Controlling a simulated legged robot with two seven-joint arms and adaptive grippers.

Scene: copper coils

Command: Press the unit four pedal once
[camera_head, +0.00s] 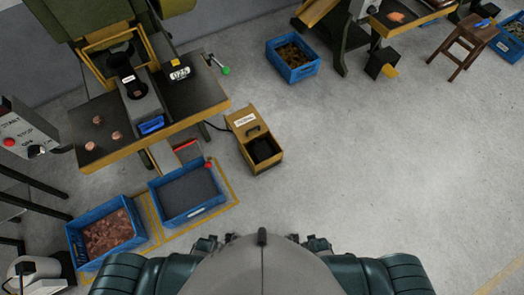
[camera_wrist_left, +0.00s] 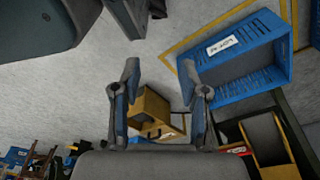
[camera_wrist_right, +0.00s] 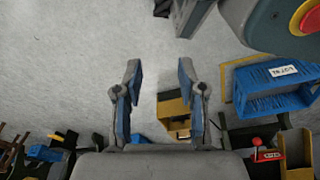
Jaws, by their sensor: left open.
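A yellow pedal box (camera_head: 243,122) with a white label and a handle stands on the floor in front of the near press. Its open front shows a black pedal (camera_head: 262,149); the label is too small to read. The box also shows beyond my left gripper (camera_wrist_left: 160,82) in the left wrist view (camera_wrist_left: 150,108), and beyond my right gripper (camera_wrist_right: 160,78) in the right wrist view (camera_wrist_right: 172,108). Both grippers are open and empty, apart from the box. Another dark pedal box (camera_head: 376,64) with a yellow part stands by the farther press.
Near the pedal box are an empty blue crate (camera_head: 163,213) and a blue crate of copper pieces (camera_head: 76,243). The near press table (camera_head: 165,132) overhangs left of it. Another blue crate (camera_head: 290,73) stands behind. The floor (camera_head: 360,170) to the right is clear.

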